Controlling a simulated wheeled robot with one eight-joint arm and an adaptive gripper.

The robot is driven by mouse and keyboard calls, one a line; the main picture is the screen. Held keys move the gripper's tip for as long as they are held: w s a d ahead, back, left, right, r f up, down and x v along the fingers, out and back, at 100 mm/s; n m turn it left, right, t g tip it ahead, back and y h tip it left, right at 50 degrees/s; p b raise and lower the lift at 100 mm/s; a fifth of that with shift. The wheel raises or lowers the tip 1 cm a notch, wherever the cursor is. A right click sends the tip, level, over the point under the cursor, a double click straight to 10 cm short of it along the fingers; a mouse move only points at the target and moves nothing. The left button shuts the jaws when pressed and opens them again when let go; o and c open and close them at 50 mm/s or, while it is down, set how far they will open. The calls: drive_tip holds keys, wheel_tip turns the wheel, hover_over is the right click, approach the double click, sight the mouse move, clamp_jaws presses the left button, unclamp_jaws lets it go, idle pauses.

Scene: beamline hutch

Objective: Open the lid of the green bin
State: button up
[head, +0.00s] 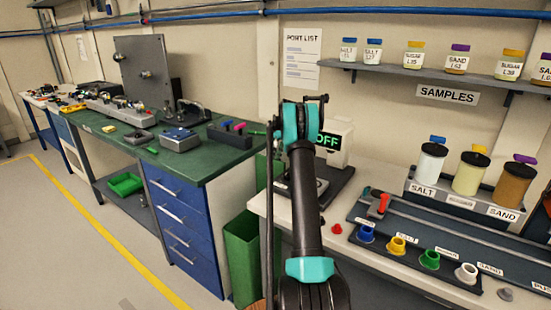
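The green bin (240,262) stands on the floor in the gap between the blue drawer cabinet and the white table. Its right side is partly hidden by my arm and the table. A green upright panel (262,170) shows above and behind it, beside my arm; I cannot tell whether it is the bin's lid, standing raised. My arm rises through the middle of the view, to the right of the bin.
A green-topped workbench (205,160) with tools stands left of the bin. The white table (345,225) on the right holds a scale reading OFF (333,142), sample jars (468,172) and a rack of coloured funnels (429,260). The floor (85,265) at left is clear.

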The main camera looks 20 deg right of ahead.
drive_tip(key=v, duration=1.2)
idle(0.3)
